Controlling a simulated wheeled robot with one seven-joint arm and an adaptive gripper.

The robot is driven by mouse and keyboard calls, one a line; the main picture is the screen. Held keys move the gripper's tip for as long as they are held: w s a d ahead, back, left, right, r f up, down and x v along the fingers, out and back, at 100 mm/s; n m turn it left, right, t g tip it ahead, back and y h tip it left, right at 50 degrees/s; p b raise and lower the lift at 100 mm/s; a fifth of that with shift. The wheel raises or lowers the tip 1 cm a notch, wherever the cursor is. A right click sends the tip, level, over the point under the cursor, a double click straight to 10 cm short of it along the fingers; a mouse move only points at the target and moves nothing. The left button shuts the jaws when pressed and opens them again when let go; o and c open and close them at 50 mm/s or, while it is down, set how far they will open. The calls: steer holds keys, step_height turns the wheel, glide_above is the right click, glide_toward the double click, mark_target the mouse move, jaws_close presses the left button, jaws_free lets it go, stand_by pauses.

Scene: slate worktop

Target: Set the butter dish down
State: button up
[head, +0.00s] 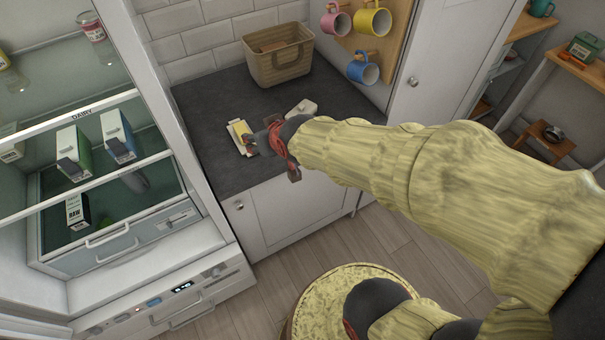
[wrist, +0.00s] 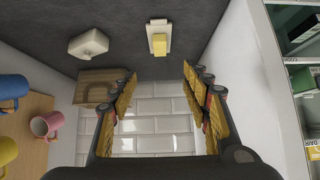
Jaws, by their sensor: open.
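The butter dish (head: 233,136) is a small white tray with a yellow block of butter, resting on the dark slate worktop. In the wrist view the dish (wrist: 157,25) lies beyond my fingertips, centred across the gap between them. A white lid-like piece (head: 301,108) lies apart from it on the worktop and also shows in the wrist view (wrist: 88,44). My gripper (head: 258,143) is open and empty at the dish's right side in the head view; in the wrist view its fingers (wrist: 158,72) are spread wide. My gripper hides part of the dish's right edge in the head view.
A woven basket (head: 278,65) stands at the back of the worktop (head: 205,110). Several mugs hang on a wooden board (head: 390,30) at right. An open fridge (head: 165,120) with cartons stands at left. Slate to the dish's left is clear.

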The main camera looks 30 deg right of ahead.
steer(key=s+r+g, duration=0.2)
steer(key=s+r, duration=0.1)
steer(key=s, duration=0.7)
steer(key=s+r+g, duration=0.1)
steer(key=s+r, duration=0.2)
steer(key=s, duration=0.7)
steer(key=shift+d+r+g, duration=0.2)
steer(key=shift+r+g, duration=0.2)
steer(key=shift+c, duration=1.2)
